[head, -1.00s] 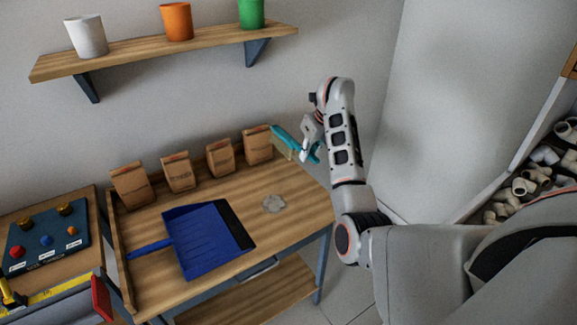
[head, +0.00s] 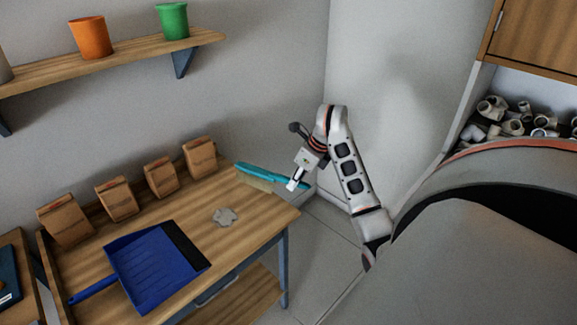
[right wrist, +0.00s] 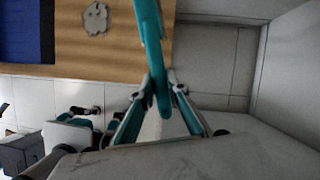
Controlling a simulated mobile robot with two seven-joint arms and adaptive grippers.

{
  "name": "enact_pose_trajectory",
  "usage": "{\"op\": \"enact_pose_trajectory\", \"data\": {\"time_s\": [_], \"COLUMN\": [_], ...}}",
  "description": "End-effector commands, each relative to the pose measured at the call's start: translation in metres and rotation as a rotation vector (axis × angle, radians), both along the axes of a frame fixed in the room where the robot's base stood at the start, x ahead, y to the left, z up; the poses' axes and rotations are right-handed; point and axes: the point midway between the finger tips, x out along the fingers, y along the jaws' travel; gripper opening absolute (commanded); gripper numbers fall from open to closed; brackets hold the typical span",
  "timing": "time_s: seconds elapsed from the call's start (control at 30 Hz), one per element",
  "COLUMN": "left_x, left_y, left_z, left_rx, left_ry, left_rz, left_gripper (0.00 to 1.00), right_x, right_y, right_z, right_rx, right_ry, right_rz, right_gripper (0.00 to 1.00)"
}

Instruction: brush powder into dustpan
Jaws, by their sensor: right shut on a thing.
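The blue dustpan (head: 158,268) lies on the wooden table (head: 255,228), its dark lip facing right toward the powder. The grey powder (head: 225,217) is a small flat patch on the table, right of the dustpan and apart from it. My right gripper (head: 296,180) is shut on the teal handle of the brush (head: 268,177). The brush's pale bristles hang over the table's far right corner, beyond the powder; I cannot tell whether they touch the table. In the right wrist view the fingers (right wrist: 160,98) pinch the handle. My left gripper is not in view.
Several brown paper bags (head: 117,199) stand along the table's back edge. A shelf (head: 120,60) with an orange cup (head: 91,38) and a green cup (head: 173,21) hangs above. White pipe fittings (head: 510,118) fill a cubby at right. The tabletop around the powder is clear.

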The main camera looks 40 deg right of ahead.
Motion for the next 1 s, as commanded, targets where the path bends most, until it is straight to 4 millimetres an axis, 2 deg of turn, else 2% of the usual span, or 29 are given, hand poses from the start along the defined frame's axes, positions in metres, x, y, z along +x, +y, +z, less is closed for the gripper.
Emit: {"op": "enact_pose_trajectory", "data": {"time_s": [0.57, 1.0], "left_x": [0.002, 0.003], "left_y": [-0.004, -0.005], "left_z": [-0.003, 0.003], "left_rx": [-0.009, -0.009], "left_ry": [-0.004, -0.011], "left_rz": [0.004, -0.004], "left_gripper": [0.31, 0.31], "right_x": [0.000, -0.003], "right_y": [0.020, 0.079], "right_z": [-0.069, -0.070], "right_rx": [0.003, 0.005], "right_ry": [0.000, 0.004], "right_rz": [-0.001, 0.002], "right_gripper": [0.00, 0.00]}}
